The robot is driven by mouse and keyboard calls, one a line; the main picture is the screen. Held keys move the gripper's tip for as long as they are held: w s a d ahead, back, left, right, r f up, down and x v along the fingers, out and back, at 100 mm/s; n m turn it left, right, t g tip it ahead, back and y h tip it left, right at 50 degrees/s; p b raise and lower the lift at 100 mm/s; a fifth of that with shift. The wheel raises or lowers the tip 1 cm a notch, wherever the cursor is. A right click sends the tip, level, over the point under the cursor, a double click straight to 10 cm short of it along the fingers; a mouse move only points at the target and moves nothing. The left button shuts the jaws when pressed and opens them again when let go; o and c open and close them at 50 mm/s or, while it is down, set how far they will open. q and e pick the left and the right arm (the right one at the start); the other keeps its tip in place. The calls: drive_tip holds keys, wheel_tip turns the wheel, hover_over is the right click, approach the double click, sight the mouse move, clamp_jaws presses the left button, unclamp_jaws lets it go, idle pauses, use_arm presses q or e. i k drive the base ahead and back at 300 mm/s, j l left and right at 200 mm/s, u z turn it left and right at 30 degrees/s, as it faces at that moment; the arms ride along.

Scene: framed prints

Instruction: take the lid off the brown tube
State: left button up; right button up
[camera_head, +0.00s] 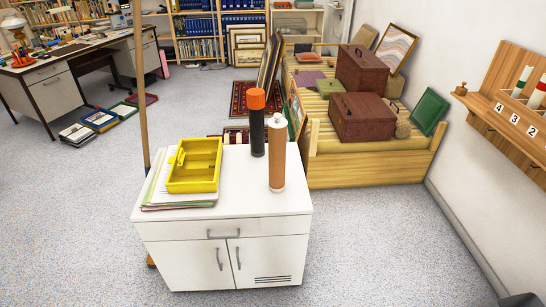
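The brown tube (277,158) stands upright on the top of a white cabinet (240,205), towards its right side. A pale lid (277,121) sits on its upper end, and a pale band shows at its foot. A black tube (257,135) with an orange lid (257,98) stands upright just behind and to the left of it. Neither of my grippers shows clearly in the head view, and nothing touches the brown tube.
A yellow open box (195,185) rests on stacked papers (160,195) at the cabinet's left. A wooden pole (142,90) stands beside that edge. The cabinet top's front right is clear. Behind is a wooden bench (370,165) with brown cases (362,117); a dark object edges in at bottom right.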

sight(278, 122)
drive_tip(key=z, duration=0.7)
drive_tip(key=i+j+z, duration=0.1)
drive_tip(key=j+z, duration=0.35)
drive_tip(key=i+j+z, duration=0.1)
drive_tip(key=j+z, duration=0.25)
drive_tip(key=z, duration=0.15)
